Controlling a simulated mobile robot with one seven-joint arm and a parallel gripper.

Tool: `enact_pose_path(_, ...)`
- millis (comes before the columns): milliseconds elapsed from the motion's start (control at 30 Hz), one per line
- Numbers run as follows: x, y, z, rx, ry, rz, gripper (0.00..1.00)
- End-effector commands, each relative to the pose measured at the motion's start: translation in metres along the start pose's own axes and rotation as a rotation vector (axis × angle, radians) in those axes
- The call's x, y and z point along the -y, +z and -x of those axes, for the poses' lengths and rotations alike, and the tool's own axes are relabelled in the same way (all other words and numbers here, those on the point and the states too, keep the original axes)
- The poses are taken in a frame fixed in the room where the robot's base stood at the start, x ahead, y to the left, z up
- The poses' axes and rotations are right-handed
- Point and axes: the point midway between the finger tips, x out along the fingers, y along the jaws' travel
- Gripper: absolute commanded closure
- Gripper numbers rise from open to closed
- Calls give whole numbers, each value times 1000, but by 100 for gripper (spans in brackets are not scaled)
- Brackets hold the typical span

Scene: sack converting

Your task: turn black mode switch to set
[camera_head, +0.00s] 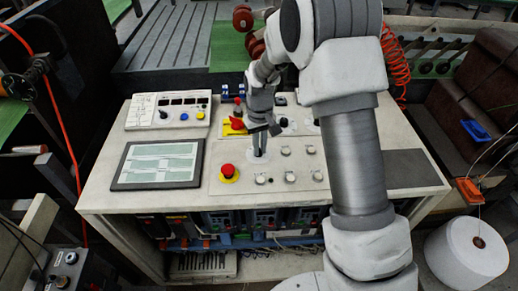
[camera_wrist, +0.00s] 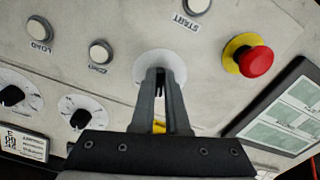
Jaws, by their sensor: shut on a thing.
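My gripper (camera_head: 258,153) reaches down to the grey control panel, and its fingers (camera_wrist: 160,78) are closed over the middle of a round white dial plate (camera_wrist: 146,62). It is shut on the black mode switch there. The switch is almost wholly hidden between the fingers, so its pointing direction and the plate's markings cannot be read. In the head view the plate (camera_head: 250,158) shows just around the fingertips.
A red emergency stop (camera_head: 229,170) on a yellow ring is close by; it also shows in the wrist view (camera_wrist: 256,61). Two other black knobs (camera_wrist: 12,96) (camera_wrist: 80,118) sit on white dials. White push buttons (camera_wrist: 100,52) and a screen (camera_head: 158,163) are on the desk.

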Motion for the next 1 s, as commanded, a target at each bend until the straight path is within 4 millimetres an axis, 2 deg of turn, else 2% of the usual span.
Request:
enact_pose_path(500,-4,-2,1,-3,0,374,100)
enact_pose_path(1000,-5,-2,2,-4,1,472,100)
